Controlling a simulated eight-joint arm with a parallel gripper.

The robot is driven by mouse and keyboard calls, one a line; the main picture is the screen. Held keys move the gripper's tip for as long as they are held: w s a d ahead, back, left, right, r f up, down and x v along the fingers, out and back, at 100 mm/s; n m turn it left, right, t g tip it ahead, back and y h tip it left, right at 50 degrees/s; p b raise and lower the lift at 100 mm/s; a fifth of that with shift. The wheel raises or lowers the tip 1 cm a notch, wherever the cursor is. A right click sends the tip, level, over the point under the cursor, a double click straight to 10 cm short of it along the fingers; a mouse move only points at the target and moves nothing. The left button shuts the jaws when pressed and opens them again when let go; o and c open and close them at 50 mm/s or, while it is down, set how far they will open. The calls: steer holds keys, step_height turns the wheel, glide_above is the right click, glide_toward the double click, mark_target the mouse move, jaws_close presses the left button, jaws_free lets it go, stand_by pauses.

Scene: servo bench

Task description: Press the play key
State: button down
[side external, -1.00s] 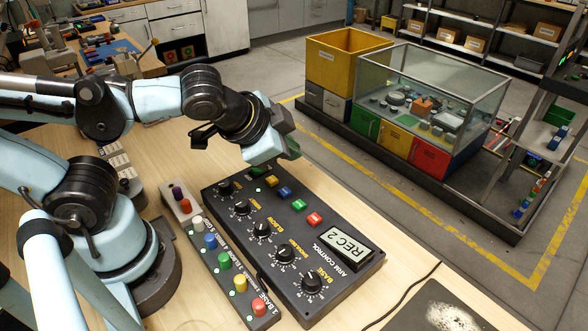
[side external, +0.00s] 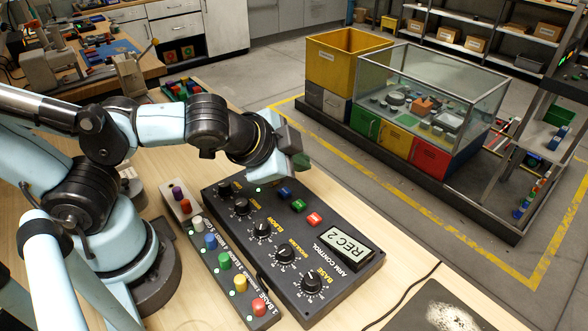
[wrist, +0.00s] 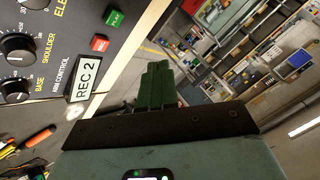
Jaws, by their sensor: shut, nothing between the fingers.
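The control box (side external: 335,285) lies on the bench with a row of small coloured keys. The green play key (side external: 298,206) sits between a blue key (side external: 284,193) and a red key (side external: 314,219). My gripper (side external: 301,162) is above the far end of the key row, apart from the play key. Its green fingers (wrist: 157,84) are together and empty in the wrist view.
The display (side external: 345,248) reads REC 2. Several black knobs (side external: 285,254) line the box. A strip of coloured buttons (side external: 224,261) lies alongside on the left. A glass-sided case (side external: 430,100) stands beyond the bench. The bench edge runs close to the box's right side.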

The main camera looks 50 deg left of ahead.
mark_target(296, 207)
steer(key=shift+f, duration=3.25)
steer(key=shift+f, duration=0.1)
steer(key=shift+f, duration=0.35)
